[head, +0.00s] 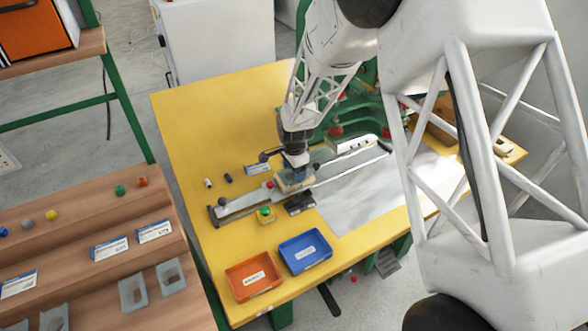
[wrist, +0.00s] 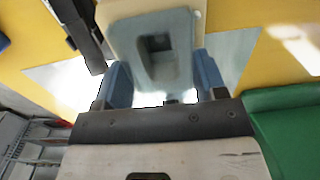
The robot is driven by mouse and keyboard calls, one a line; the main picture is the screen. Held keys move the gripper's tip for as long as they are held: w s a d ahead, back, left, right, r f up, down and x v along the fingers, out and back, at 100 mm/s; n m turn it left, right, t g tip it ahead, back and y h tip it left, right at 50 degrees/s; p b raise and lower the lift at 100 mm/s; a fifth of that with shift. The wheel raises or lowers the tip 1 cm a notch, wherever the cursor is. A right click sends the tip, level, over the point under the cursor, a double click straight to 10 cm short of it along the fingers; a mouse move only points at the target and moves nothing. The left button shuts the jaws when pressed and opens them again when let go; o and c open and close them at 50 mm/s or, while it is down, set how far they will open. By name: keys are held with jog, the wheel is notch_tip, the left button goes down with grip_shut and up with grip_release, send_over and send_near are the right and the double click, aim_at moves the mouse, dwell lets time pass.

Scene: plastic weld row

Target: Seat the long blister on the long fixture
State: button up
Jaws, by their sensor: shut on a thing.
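My gripper (wrist: 163,82) is shut on a translucent grey-blue blister (wrist: 178,62) with a narrow recess in it, one blue finger at each side. In the head view my gripper (head: 295,168) is low over the sliding carrier, pointing down. A beige block, which looks like the fixture (head: 294,184), sits on the carrier right under the gripper. In the wrist view the fixture (wrist: 199,22) shows along the far and right edges of the blister. The blister overlaps it there; I cannot tell whether they touch. The blister is mostly hidden in the head view.
The carrier rail (head: 235,205) runs across the yellow table (head: 190,130). A green button box (head: 266,215), an orange tray (head: 253,278) and a blue tray (head: 306,252) stand in front. The green press (head: 372,112) is behind. More blisters (head: 133,292) lie on the wooden shelf at left.

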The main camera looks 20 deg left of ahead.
dwell(0.3)
jog(key=o, duration=0.8)
jog(key=shift+o, duration=0.2)
jog(key=shift+c, duration=0.4)
jog(key=c, duration=0.4)
jog(key=shift+o, duration=0.2)
jog(key=shift+r, duration=0.2)
notch_tip(320, 180, up, 7)
jog(key=shift+f, duration=0.2)
jog(key=shift+d, duration=0.1)
